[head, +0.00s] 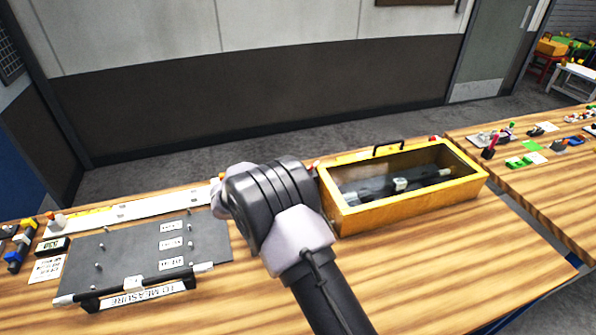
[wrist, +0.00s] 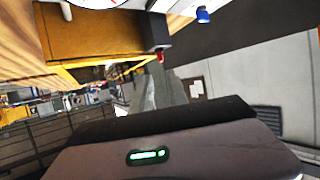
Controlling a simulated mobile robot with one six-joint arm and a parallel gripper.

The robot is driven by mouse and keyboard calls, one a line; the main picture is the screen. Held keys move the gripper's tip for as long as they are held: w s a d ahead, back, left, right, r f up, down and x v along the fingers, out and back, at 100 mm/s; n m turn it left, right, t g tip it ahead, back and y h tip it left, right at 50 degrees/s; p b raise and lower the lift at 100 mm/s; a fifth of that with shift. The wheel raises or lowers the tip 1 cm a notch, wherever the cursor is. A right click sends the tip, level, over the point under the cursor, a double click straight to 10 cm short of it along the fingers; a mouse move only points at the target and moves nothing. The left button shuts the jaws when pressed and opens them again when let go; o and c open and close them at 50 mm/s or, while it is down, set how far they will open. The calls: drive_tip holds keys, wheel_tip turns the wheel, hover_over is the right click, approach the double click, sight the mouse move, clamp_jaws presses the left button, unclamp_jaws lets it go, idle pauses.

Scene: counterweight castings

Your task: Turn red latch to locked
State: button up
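A yellow box (head: 345,222) with a clear top stands on the wooden bench, right of my arm in the head view. Its yellow-brown side also shows in the wrist view (wrist: 90,36). A small red part (wrist: 160,57), apparently the red latch, is beside a dark block at the box's corner. My gripper (wrist: 164,84) shows as grey fingers just below the red part in the picture. I cannot tell whether they touch it or how far apart they are. My arm hides the gripper in the head view, and the latch's setting is unclear.
A dark bar lies inside the box. Left of my arm, a grey board (head: 130,250) with pegs and labels carries another bar (head: 135,284) along its front. A second bench (head: 540,185) with small parts stands at right. Bare wood lies in front of the box.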

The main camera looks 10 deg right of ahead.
sight(313, 166)
drive_tip(key=b+x, duration=0.2)
drive_tip(key=x, duration=1)
drive_tip(key=shift+w+d+f, duration=0.1)
drive_tip(key=shift+w+d, duration=0.05)
drive_tip(key=shift+w, duration=0.05)
drive_tip(key=shift+c, duration=0.2)
clamp_jaws()
